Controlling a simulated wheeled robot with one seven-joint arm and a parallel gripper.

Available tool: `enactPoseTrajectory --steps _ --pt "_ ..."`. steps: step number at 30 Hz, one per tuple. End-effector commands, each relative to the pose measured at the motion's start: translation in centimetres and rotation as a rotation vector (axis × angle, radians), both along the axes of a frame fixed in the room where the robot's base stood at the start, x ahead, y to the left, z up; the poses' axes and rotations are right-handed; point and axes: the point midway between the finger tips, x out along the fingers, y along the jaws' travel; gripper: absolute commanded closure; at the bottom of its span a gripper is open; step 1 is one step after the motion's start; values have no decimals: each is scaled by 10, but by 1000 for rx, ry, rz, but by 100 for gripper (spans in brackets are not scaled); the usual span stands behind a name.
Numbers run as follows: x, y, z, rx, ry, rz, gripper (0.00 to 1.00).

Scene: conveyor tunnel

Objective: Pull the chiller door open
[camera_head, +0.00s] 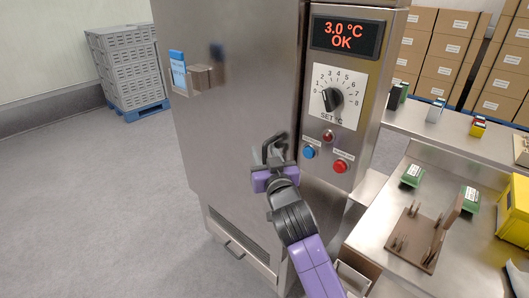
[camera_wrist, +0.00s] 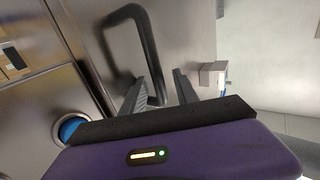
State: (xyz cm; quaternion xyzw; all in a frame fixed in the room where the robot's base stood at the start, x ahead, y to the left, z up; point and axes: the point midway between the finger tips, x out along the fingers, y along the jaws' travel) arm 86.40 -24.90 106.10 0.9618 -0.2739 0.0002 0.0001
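The chiller (camera_head: 300,60) is a tall stainless steel cabinet. Its wide door (camera_head: 235,110) appears shut. A dark, bent bar handle (camera_head: 270,148) stands out near the door's right edge; it also shows in the wrist view (camera_wrist: 146,45). My purple gripper (camera_head: 274,160) is at the handle in the head view. In the wrist view my gripper's (camera_wrist: 161,85) two dark fingers are apart. One length of the handle runs down between them, with a gap visible on the right finger's side. Whether the left finger touches the bar cannot be told.
Right of the door, a panel holds a "3.0 °C OK" display (camera_head: 346,36), a dial (camera_head: 333,98), a blue button (camera_head: 309,152) and a red button (camera_head: 340,167). Floor (camera_head: 110,210) at left is clear.

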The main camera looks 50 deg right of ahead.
Motion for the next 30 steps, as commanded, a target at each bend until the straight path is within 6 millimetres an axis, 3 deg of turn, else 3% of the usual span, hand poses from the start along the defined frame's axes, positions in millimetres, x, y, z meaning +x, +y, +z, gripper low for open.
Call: enactPoseTrajectory --steps 5,11,30 --pt "0 0 0 0 0 0 64" --pt "0 0 0 0 0 0 100" --pt "0 0 -1 1 1 0 100"
